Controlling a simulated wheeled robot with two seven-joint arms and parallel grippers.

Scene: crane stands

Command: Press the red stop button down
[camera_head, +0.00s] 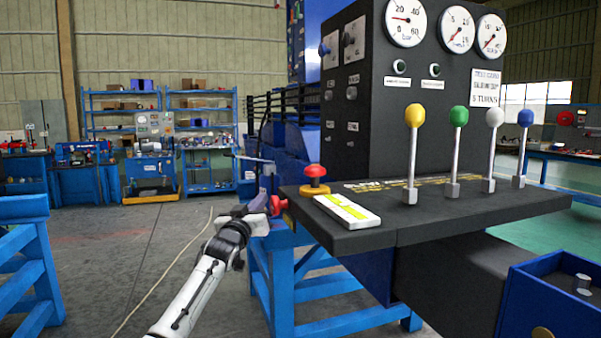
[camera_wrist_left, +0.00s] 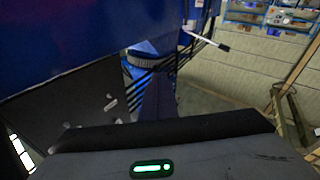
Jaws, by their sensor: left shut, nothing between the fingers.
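The red stop button (camera_head: 315,172) is a mushroom head on a yellow base (camera_head: 314,190), at the left end of the dark console shelf (camera_head: 470,214). It stands up from its base. My left gripper (camera_head: 263,197) is shut and empty, left of the shelf's left edge and a little lower than the button in the picture. It is apart from the button. In the left wrist view the dark body of my gripper fills the bottom, its closed fingers (camera_wrist_left: 158,98) point up the picture, and I cannot make out the button. My right gripper is in neither view.
A red knob (camera_head: 277,205) sits at the shelf's left edge, close by my left gripper. Yellow (camera_head: 413,150), green (camera_head: 456,150), white and blue levers stand farther right.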

